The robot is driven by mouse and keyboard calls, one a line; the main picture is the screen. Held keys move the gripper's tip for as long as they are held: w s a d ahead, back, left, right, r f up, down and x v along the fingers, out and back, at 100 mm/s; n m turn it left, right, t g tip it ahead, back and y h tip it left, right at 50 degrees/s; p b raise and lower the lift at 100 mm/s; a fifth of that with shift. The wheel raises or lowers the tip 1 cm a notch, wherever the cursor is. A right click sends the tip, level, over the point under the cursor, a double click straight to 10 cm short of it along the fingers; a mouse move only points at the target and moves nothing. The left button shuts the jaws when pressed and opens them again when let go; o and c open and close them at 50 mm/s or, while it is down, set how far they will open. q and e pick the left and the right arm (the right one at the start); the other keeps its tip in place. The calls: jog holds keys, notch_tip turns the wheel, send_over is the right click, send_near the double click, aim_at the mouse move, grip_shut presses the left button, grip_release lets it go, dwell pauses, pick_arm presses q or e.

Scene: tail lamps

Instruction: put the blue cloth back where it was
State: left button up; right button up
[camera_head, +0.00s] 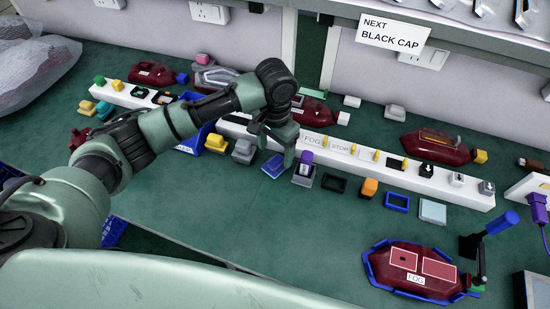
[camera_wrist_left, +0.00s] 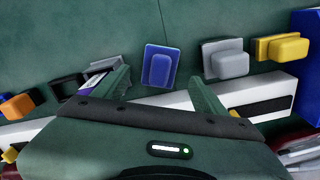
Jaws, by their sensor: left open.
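A small blue piece (camera_head: 272,166) lies on the green bench top in front of the white rail. The left wrist view shows it as a flat blue rectangle with a raised middle (camera_wrist_left: 160,66); I cannot tell whether it is cloth. My left gripper (camera_head: 279,148) is open and empty, pointing down beside the blue piece. In the left wrist view the blue piece shows between and beyond the two fingers. The fingers hide part of the bench behind them. My right gripper is not in view.
A grey block (camera_head: 243,152) stands left of the blue piece, and a grey holder with a purple cap (camera_head: 304,167) stands right. The long white rail (camera_head: 458,184) runs behind. A red lamp in a blue frame (camera_head: 410,268) lies front right. The front middle bench is clear.

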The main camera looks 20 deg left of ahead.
aim_at(275, 161)
pick_arm(q)
notch_tip(275, 161, up, 7)
dwell(0.3)
jog(key=shift+r, duration=0.1)
